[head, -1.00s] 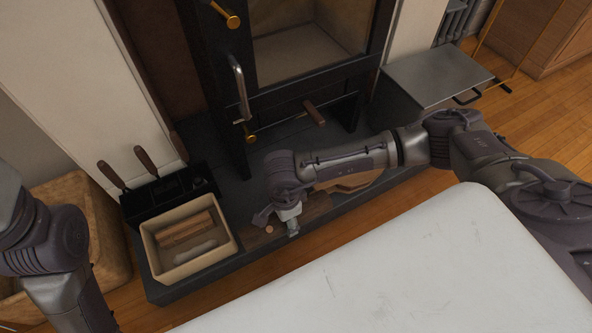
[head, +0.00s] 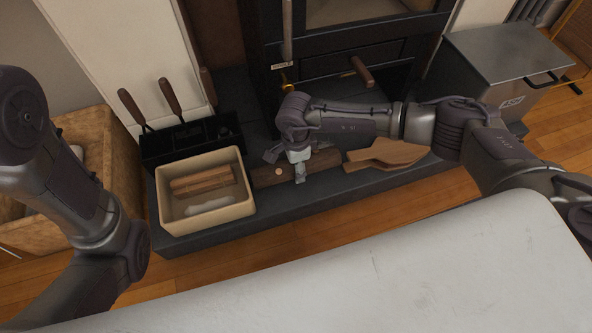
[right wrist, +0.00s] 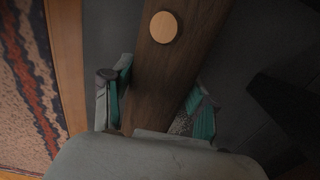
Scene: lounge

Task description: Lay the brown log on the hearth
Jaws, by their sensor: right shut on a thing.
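The brown log (head: 325,160) lies lengthwise along the dark hearth slab (head: 330,184), between a cream bin and some flat wooden boards. It has a pale round stub on its side. My right gripper (head: 299,169) reaches down over the log's middle and is shut on it. In the right wrist view the log (right wrist: 155,85) runs between the two green-padded fingers (right wrist: 160,108). Whether the log touches the slab or is slightly above it I cannot tell. My left arm shows at the left of the head view, but its gripper is out of frame.
The cream bin (head: 248,207) holds wooden sticks. Behind it stands a black tool holder (head: 190,146) with brown-handled tools. The black stove (head: 330,70) rises behind.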

